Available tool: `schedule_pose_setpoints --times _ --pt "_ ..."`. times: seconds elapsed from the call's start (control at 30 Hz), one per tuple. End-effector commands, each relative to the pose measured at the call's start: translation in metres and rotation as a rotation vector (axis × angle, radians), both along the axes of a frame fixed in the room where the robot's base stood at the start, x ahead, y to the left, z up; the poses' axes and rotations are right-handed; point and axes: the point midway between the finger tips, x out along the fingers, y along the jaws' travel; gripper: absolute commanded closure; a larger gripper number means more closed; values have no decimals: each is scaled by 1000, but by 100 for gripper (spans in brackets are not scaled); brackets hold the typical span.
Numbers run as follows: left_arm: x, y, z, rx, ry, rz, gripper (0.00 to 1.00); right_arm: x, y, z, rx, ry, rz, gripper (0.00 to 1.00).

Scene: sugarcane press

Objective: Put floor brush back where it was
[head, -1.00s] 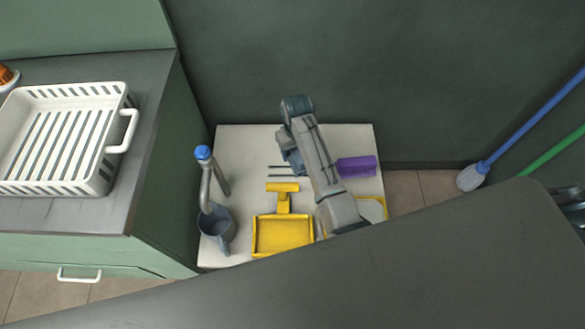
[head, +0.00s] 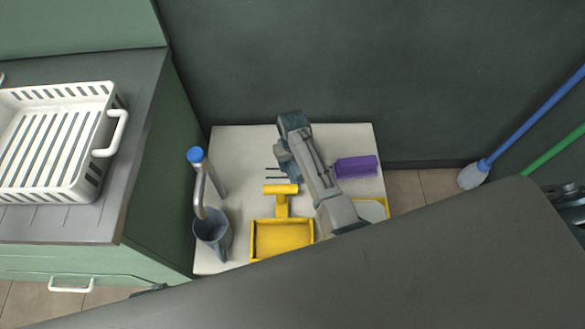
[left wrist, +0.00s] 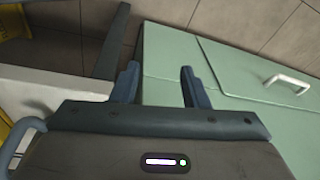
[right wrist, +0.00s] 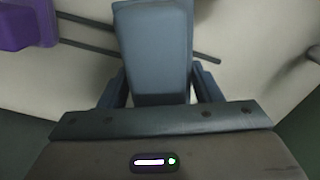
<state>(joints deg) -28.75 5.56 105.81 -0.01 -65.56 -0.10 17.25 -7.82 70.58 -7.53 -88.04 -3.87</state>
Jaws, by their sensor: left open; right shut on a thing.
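My right arm reaches over a low white table in the head view, with its gripper (head: 284,160) above the tabletop. In the right wrist view its fingers (right wrist: 160,88) are shut on a blue-grey block-like piece (right wrist: 153,45). I cannot tell for sure whether this is part of the floor brush. A purple block (head: 356,167) lies on the table right of the arm and shows at the upper left of the right wrist view (right wrist: 20,25). Thin dark rods (right wrist: 200,53) lie beyond the held piece. My left gripper (left wrist: 158,85) is open and empty in front of the green cabinet.
The white table (head: 245,140) also holds a yellow dustpan (head: 283,238) and a grey mug-like container (head: 212,232) with a blue-topped tool. A white basket (head: 60,150) stands on the left counter. Blue and green poles (head: 535,122) are at right. A dark surface (head: 350,290) fills the foreground.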

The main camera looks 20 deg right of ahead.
Motion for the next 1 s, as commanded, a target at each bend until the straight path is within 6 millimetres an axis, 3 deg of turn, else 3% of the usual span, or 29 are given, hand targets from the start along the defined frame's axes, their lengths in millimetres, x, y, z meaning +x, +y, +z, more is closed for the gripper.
schedule_pose_setpoints --times 0.3,0.83,0.87,0.93,1.0 --pt "5 -2 20 2 -15 -4 59 0 0 -38 0 0 -1 60" --pt "7 -2 26 2 -21 -4 59 0 0 -46 0 -1 0 60" --pt "7 -2 26 2 -21 -4 59 0 0 -46 0 -1 0 38" --pt "7 -2 27 2 -21 -4 59 0 0 -46 0 -1 0 24" --pt "7 -2 27 2 -21 -5 59 0 0 -46 0 -1 0 20"
